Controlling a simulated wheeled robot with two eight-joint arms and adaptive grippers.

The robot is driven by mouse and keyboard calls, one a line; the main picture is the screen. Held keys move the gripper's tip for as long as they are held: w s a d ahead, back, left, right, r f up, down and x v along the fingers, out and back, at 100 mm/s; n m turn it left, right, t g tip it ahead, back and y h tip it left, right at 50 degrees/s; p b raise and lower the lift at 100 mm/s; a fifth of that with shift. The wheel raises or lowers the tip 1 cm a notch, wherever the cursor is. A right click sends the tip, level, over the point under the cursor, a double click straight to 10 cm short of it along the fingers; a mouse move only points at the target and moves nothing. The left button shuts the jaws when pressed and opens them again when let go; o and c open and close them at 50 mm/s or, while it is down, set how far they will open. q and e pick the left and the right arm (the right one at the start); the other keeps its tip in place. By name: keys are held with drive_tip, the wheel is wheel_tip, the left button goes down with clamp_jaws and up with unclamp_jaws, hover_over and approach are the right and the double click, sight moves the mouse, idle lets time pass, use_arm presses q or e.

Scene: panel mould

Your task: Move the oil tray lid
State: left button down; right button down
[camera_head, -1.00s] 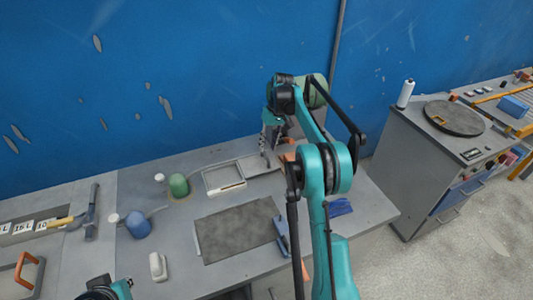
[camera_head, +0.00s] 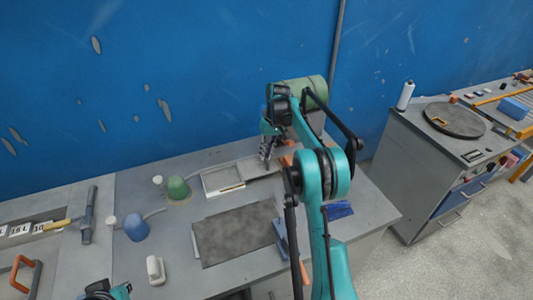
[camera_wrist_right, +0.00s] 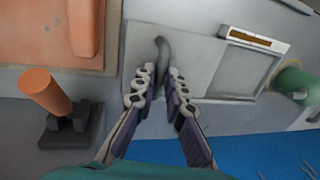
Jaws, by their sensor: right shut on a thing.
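The oil tray lid is a flat light-grey plate (camera_wrist_right: 195,45) with a dark curved handle (camera_wrist_right: 163,52). In the head view the lid (camera_head: 262,168) lies at the right end of the pale-rimmed oil tray (camera_head: 222,188), leaving the left part of the tray open. The open part also shows in the wrist view (camera_wrist_right: 243,72). My right gripper (camera_wrist_right: 158,88) is above the lid, its two fingers closed around the handle; the head view shows it (camera_head: 267,148) pointing down at the lid. Its lower fingertips partly hide the handle.
A green bottle (camera_head: 178,187) stands left of the tray and a blue one (camera_head: 135,228) nearer. A dark flat panel (camera_head: 238,232) lies in front. In the wrist view an orange cylinder on a black base (camera_wrist_right: 45,92) stands left of my gripper. A blue wall is behind.

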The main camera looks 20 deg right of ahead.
drive_tip(key=a, duration=0.4)
drive_tip(key=a+p, duration=0.1)
drive_tip(key=a, duration=0.4)
drive_tip(key=a+p, duration=0.1)
drive_tip(key=a, duration=0.4)
drive_tip(key=shift+w+a, duration=0.1)
drive_tip(key=shift+w, duration=0.3)
drive_tip(key=shift+a, duration=0.45)
drive_tip(key=c, duration=1.6)
unclamp_jaws()
drive_tip(key=shift+a, duration=0.2)
drive_tip(key=shift+r, duration=0.1)
drive_tip(key=shift+d+r, duration=0.2)
drive_tip(key=shift+r, duration=0.15)
drive_tip(key=r, duration=0.3)
drive_tip(key=d+r, duration=0.1)
drive_tip(key=r, duration=0.3)
drive_tip(key=d+r, duration=0.1)
drive_tip(key=r, duration=0.3)
